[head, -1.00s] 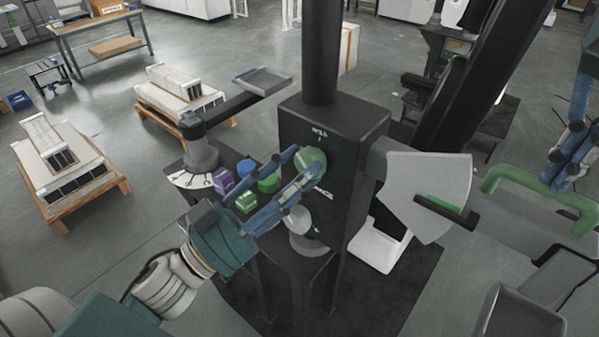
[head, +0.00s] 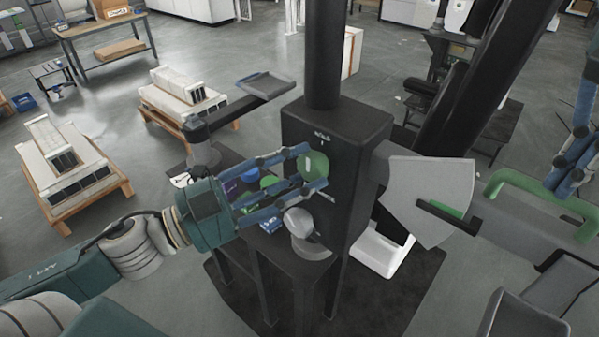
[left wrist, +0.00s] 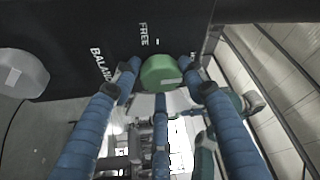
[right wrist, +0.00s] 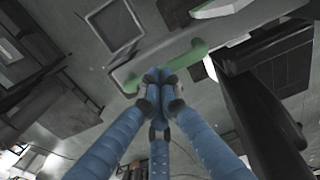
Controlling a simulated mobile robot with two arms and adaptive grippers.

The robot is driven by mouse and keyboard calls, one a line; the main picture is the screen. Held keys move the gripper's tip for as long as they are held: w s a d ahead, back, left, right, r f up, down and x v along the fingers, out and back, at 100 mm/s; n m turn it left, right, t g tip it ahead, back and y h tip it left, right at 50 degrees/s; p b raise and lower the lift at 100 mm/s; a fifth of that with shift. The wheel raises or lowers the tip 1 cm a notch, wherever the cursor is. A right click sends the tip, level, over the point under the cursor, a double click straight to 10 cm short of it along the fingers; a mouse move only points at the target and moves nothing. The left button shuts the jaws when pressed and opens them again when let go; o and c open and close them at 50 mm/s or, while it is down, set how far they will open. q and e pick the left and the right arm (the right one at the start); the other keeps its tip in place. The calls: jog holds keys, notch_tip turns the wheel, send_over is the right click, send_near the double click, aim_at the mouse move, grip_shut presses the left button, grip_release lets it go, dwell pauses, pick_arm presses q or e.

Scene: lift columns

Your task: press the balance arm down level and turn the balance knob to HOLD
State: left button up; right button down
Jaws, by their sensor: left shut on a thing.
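The green balance knob (head: 316,166) sits on the face of the black column box (head: 345,140). In the left wrist view the knob (left wrist: 160,73) has a pale mark, with FREE and part of BALANCE lettered near it. My left gripper (head: 312,168) is shut on the knob, its blue fingers (left wrist: 157,70) on either side. The grey balance arm (head: 520,222) reaches right from the box and bears a green handle (head: 535,190). My right gripper (head: 568,170) is above the handle; in the right wrist view its fingertips (right wrist: 158,88) are together in front of the handle (right wrist: 178,63). Contact is unclear.
A grey fan-shaped plate (head: 425,200) with a green band and black pointer stands between box and arm. A grey round knob (head: 299,222) is below the green one. Coloured blocks, partly hidden, lie on the dark table. Pallets (head: 75,175) stand on the floor at left.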

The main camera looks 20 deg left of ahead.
pick_arm(q)
jog(key=shift+w+a, duration=0.1)
jog(key=shift+a, duration=0.05)
dwell(0.4)
jog(key=o, duration=1.1)
jog(key=shift+o, duration=0.2)
pick_arm(e)
jog(key=shift+a, duration=0.15)
